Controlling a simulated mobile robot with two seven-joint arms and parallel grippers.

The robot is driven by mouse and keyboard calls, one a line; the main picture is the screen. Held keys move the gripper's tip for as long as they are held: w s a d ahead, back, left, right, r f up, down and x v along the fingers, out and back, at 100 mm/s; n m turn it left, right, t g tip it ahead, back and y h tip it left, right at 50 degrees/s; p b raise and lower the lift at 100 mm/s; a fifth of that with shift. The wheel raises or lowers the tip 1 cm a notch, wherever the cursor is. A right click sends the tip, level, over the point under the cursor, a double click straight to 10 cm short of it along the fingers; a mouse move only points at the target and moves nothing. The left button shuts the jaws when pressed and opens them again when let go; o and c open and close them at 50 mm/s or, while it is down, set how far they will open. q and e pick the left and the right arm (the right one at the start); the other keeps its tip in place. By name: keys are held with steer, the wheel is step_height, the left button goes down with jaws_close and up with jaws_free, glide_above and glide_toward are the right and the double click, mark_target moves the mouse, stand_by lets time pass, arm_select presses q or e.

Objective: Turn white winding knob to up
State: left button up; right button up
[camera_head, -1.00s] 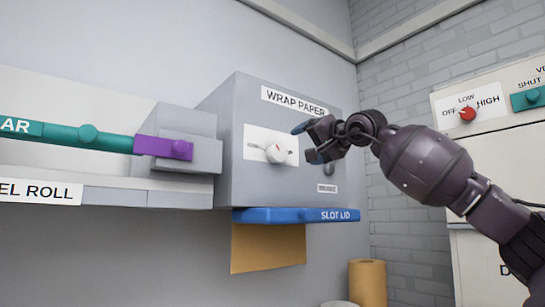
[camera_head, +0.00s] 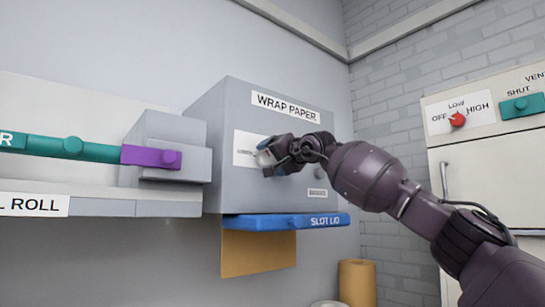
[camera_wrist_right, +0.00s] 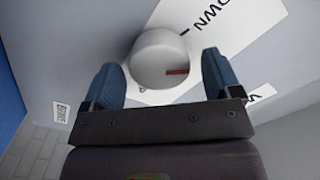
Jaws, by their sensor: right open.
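The white winding knob (camera_wrist_right: 160,58) sits on a white plate (camera_head: 243,142) on the front of the grey box labelled WRAP PAPER (camera_head: 228,105). In the right wrist view the knob carries a short red mark, and part of the plate's lettering shows beside it. My right gripper (camera_head: 268,158) is at the knob and covers much of it in the head view. In the right wrist view its blue fingertips (camera_wrist_right: 161,80) are open, one on each side of the knob. Whether they touch it I cannot tell. My left gripper is not in view.
A blue slot lid (camera_head: 270,222) juts out below the box, with brown paper (camera_head: 258,255) hanging under it. A shelf with a teal and purple bar (camera_head: 75,148) is at the left. A cabinet with a red knob (camera_head: 457,119) is at the right.

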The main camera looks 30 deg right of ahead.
steer(key=c, duration=0.9)
